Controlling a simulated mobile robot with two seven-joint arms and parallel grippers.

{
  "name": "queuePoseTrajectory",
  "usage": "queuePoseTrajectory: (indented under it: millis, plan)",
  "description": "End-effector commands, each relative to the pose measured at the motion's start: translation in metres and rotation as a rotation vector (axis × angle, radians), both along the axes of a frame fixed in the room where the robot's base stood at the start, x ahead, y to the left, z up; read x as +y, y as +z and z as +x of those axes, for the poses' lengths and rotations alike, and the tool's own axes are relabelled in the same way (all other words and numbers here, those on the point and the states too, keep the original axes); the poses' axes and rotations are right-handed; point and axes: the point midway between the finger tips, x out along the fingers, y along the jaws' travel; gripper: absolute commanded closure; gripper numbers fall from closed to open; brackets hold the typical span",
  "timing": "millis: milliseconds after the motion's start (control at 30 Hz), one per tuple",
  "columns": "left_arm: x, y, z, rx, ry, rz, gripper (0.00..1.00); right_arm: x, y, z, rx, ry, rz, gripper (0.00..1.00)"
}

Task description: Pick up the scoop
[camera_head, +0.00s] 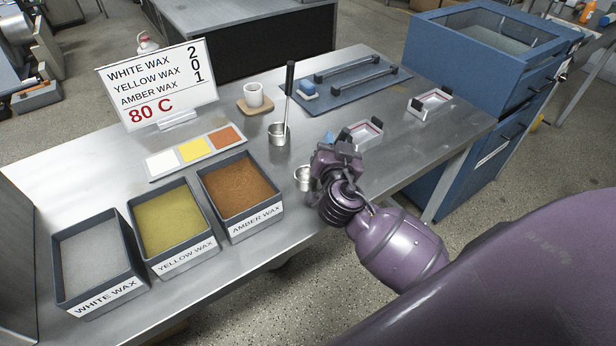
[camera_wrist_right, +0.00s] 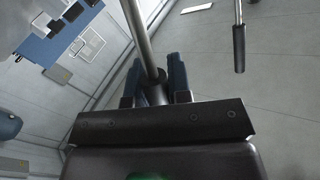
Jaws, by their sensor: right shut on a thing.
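The scoop shows in the head view as a small steel cup (camera_head: 303,178) just left of my right gripper (camera_head: 335,157), low over the near part of the steel table. In the right wrist view its metal rod (camera_wrist_right: 144,45) runs up from between the dark blue fingers of the gripper (camera_wrist_right: 155,85). The gripper is shut on the handle's dark lower part. In the head view the gripper hides the handle. I cannot tell whether the cup touches the table. My left gripper is not in view.
A steel ladle (camera_head: 278,132) with an upright black handle stands behind. White (camera_head: 58,295), yellow (camera_head: 150,245) and amber (camera_head: 235,218) wax bins stand left. A white cup (camera_head: 253,95), sign (camera_head: 160,85), blue board (camera_head: 360,85) and small frames (camera_head: 430,102) are around.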

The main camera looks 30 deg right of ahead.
Motion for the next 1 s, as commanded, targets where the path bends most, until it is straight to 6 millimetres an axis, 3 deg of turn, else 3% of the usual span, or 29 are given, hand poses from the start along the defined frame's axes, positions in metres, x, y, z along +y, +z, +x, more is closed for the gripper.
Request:
queuePoseTrajectory:
  millis: [267, 467, 1000]
  plan:
    - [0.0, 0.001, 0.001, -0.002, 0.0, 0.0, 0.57, 0.0, 0.001, 0.0, -0.001, 0.0, 0.0, 1.0]
    - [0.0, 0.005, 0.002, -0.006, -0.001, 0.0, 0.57, 0.0, 0.02, 0.0, -0.006, 0.0, 0.002, 1.0]
    - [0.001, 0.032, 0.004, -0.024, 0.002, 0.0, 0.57, 0.001, 0.151, 0.0, -0.008, 0.001, 0.003, 1.0]
